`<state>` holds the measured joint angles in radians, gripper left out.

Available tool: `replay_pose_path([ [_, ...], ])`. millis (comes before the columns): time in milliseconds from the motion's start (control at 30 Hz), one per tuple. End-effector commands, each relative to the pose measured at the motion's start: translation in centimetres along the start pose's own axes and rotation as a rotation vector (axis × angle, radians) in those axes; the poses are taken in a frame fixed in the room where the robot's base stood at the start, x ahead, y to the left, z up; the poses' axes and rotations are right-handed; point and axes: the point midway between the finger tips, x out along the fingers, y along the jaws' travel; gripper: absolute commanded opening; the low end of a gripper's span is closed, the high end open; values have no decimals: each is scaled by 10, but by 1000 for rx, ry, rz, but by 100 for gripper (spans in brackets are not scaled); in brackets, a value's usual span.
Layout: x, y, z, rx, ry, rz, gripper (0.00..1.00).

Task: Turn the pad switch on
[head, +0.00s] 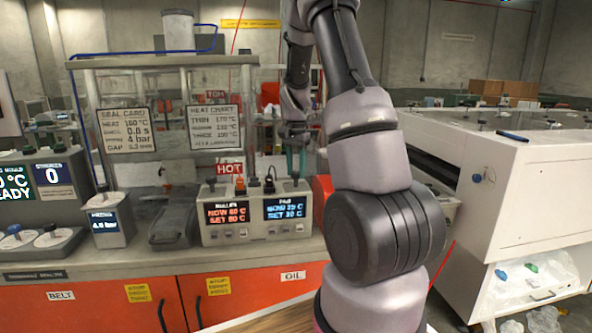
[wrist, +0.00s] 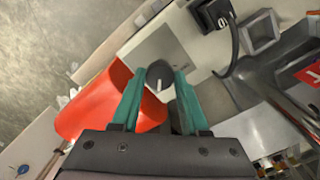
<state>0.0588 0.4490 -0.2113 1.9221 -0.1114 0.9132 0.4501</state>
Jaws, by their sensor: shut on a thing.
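The heater control box (head: 256,212) stands on the bench in the head view, with one orange-lit display and one blue-lit display marked as the pad's, reading now 23 C. In the wrist view a dark round knob (wrist: 159,74) with a white pointer mark sits in front of a pale square plate (wrist: 165,52); I take it for the pad switch, but no label is readable. My gripper (wrist: 160,84) has its teal fingers closed on either side of the knob.
A red rounded part (wrist: 98,103) lies close beside the left finger. A black plug (wrist: 213,14) with a cable is near on the right. In the head view, plugs (head: 269,186) stand on the box top, and a large white machine (head: 500,185) fills the right.

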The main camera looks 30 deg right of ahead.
Motion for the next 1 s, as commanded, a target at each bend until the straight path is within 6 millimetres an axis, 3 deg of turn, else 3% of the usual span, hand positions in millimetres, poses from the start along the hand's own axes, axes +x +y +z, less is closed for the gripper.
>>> replay_pose_path([
  [633, 0, 0, 0, 49, 1, -1, 0],
  [667, 0, 0, 0, 49, 0, -1, 52],
  [700, 0, 0, 0, 49, 0, -1, 67],
  [733, 0, 0, 0, 49, 0, -1, 74],
  [1000, 0, 0, 0, 48, 0, 0, 74],
])
